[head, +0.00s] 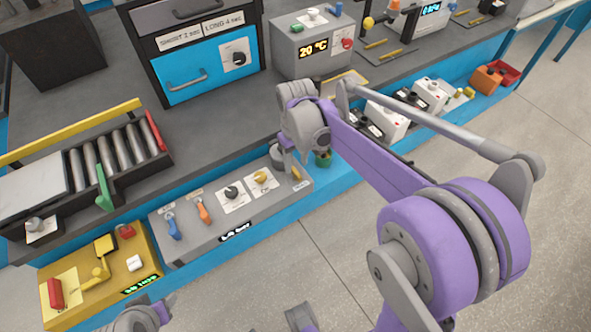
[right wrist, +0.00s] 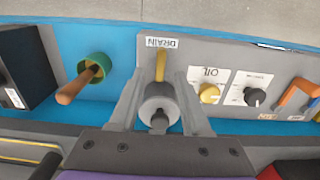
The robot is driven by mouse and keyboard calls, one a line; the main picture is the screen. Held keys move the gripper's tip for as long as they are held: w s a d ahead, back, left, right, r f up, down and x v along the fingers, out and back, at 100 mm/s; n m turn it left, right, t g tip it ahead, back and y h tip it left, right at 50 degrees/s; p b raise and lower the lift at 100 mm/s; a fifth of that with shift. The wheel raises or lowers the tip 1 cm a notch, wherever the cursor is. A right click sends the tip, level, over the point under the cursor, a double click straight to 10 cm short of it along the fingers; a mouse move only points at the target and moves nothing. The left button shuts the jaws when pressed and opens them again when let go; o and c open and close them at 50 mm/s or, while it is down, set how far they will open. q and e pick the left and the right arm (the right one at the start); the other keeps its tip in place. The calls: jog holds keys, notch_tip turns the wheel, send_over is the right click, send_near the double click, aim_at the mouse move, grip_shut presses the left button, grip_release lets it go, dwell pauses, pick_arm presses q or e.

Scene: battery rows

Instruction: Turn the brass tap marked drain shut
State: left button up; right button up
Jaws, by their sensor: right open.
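The brass tap (right wrist: 160,66) has a yellow lever pointing straight up in the right wrist view, toward the white DRAIN label (right wrist: 162,42), which reads upside down. A round grey body (right wrist: 158,104) sits below the lever. In the head view the tap (head: 297,174) shows small at the right end of the grey panel, partly beside my gripper. My right gripper (right wrist: 159,76) is open, with one finger on each side of the tap and a gap to the lever on both sides. It also shows in the head view (head: 287,157).
The grey panel (head: 222,222) also carries a yellow OIL knob (right wrist: 209,94), a black knob (right wrist: 255,97) and orange and blue levers. A wooden handle in a green collar (right wrist: 90,68) stands left of the tap in the wrist view. Open floor (head: 330,265) lies in front.

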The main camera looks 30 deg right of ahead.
aim_at(296, 172)
jog(key=shift+f, duration=1.9)
grip_shut()
